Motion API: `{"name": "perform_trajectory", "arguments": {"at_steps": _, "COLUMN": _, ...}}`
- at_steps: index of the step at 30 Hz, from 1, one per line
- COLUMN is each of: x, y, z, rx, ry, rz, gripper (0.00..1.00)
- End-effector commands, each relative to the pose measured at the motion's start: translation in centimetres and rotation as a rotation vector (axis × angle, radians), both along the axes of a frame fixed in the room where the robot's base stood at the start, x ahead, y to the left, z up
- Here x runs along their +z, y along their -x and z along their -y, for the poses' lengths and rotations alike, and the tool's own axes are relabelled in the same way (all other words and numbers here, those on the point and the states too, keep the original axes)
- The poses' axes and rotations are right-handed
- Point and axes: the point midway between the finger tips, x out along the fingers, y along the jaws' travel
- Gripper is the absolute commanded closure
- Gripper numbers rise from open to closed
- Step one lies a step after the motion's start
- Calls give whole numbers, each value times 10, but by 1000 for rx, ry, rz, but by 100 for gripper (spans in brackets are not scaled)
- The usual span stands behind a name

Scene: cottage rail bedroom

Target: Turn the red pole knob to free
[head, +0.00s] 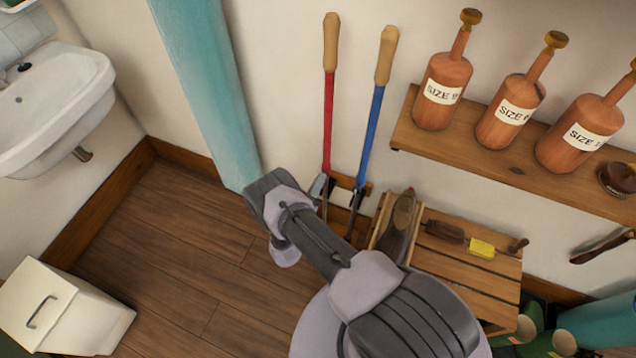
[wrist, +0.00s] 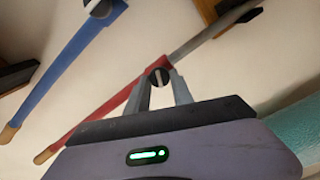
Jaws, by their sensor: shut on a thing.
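The red pole (head: 329,120) with a wooden handle stands against the wall in the head view. It runs diagonally in the wrist view (wrist: 105,108). Its knob (wrist: 158,76) is small, dark and round with a pale bar across its face; it sits where the red part meets a grey shaft. My gripper (wrist: 163,88) has one finger on each side of the knob and is shut on it. In the head view my arm and wrist cover the lower part of the pole, and the knob cannot be made out there.
A blue pole (head: 371,125) stands just right of the red one; its similar knob (wrist: 98,8) shows in the wrist view. A teal post (head: 205,90) is to the left. A slatted wooden stand (head: 470,285) and a shelf (head: 415,132) with bottles are right.

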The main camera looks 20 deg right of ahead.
Motion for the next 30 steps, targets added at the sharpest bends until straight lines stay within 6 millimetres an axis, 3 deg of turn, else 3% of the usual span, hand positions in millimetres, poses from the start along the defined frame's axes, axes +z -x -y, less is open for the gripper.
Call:
{"name": "perform_trajectory", "arguments": {"at_steps": 15, "x": -1, "y": 0, "z": 0, "rx": 0, "ry": 250, "rz": -252, "gripper": 100}}
{"name": "perform_trajectory", "arguments": {"at_steps": 30, "x": -1, "y": 0, "z": 0, "rx": 0, "ry": 313, "rz": -314, "gripper": 100}}
